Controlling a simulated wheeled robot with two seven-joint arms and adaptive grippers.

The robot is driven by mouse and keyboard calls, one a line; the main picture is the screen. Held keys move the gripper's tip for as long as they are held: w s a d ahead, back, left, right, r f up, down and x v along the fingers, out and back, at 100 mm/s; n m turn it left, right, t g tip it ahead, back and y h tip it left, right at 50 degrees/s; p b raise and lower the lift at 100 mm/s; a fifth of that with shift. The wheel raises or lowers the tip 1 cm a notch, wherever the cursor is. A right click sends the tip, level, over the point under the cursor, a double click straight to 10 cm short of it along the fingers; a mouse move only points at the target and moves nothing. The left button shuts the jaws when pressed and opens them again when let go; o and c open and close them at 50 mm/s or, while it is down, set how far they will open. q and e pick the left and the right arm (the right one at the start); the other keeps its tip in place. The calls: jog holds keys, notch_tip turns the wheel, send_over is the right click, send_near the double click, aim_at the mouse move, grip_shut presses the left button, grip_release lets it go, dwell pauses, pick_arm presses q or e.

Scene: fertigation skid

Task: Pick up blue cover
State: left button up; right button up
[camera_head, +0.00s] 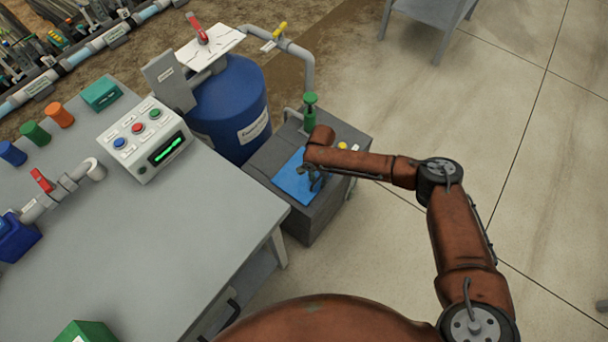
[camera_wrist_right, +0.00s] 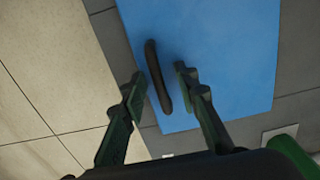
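The blue cover (camera_head: 294,180) is a flat blue panel lying on top of the grey box (camera_head: 318,215). It also fills the upper part of the right wrist view (camera_wrist_right: 220,60), where a dark bar handle (camera_wrist_right: 157,78) stands near its left edge. My right gripper (camera_head: 314,182) is over the cover. In the right wrist view its two fingers (camera_wrist_right: 158,84) are apart, with the handle lying between them; I see no clear contact. The arm hides part of the cover in the head view. My left gripper is not in view.
A blue tank (camera_head: 228,105) stands behind the grey box. A grey table (camera_head: 190,235) with a control box (camera_head: 146,138) is on the left.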

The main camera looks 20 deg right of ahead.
grip_shut()
dwell(0.3)
dwell(0.3)
